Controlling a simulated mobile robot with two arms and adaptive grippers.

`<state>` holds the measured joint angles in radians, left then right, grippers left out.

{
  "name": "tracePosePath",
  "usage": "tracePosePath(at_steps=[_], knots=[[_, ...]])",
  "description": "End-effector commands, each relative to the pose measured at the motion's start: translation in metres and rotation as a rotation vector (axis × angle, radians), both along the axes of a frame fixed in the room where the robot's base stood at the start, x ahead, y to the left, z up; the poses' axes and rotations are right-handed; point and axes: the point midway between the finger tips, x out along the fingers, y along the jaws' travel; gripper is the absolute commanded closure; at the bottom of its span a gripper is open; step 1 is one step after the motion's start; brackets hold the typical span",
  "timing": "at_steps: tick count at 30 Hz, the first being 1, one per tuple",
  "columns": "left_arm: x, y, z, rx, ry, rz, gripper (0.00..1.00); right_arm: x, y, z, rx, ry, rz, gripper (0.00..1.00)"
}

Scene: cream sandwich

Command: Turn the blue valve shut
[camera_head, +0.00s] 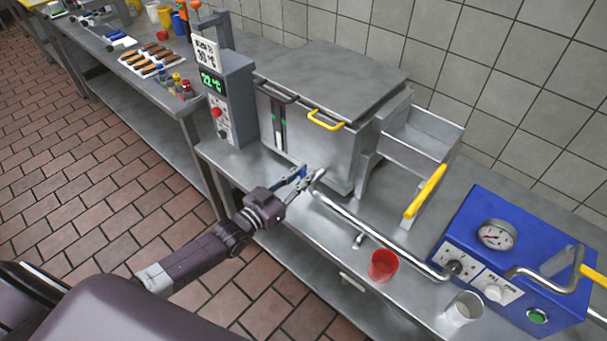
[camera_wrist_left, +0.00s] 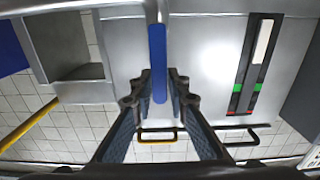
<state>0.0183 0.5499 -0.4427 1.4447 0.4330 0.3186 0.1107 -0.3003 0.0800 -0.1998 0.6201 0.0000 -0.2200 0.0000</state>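The blue valve handle (camera_wrist_left: 157,62) hangs lengthwise below a metal stem in the left wrist view, in front of the steel tank (camera_head: 315,153). My left gripper (camera_head: 303,180) is at the lower front of this tank. In the left wrist view its two fingers (camera_wrist_left: 159,85) stand close on either side of the handle, which fills the narrow space between the tips. I cannot tell whether they press on it. In the head view the fingers mostly hide the valve. My right gripper is not in view.
A bent metal pipe (camera_head: 375,233) runs from beside my left gripper to a blue machine (camera_head: 465,226). A red cup (camera_head: 383,265) and a metal cup (camera_head: 463,308) stand on the steel counter. A yellow handle (camera_head: 426,191) sits right of the tank. A control post (camera_head: 228,95) stands left.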

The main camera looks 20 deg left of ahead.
Motion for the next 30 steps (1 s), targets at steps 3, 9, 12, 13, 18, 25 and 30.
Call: tracePosePath(at_steps=[3,9,12,13,18,25,30], knots=[[0.0,0.0,0.0,0.001,0.0,0.0,0.7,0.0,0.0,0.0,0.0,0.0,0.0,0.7],[0.0,0.0,0.0,0.003,-0.001,0.0,0.7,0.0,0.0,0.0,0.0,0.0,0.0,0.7],[-0.001,0.0,0.0,0.003,-0.001,0.0,0.7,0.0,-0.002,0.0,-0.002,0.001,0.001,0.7],[-0.002,0.001,0.0,0.003,-0.001,0.0,0.7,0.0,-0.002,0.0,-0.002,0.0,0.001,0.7],[-0.02,0.008,-0.001,0.004,0.002,0.0,0.7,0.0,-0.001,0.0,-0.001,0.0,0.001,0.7],[-0.064,0.023,-0.002,0.004,0.003,0.0,0.7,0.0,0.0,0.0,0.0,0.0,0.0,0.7],[-0.091,0.033,-0.001,0.004,0.002,-0.001,0.7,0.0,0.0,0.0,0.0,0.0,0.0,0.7]])
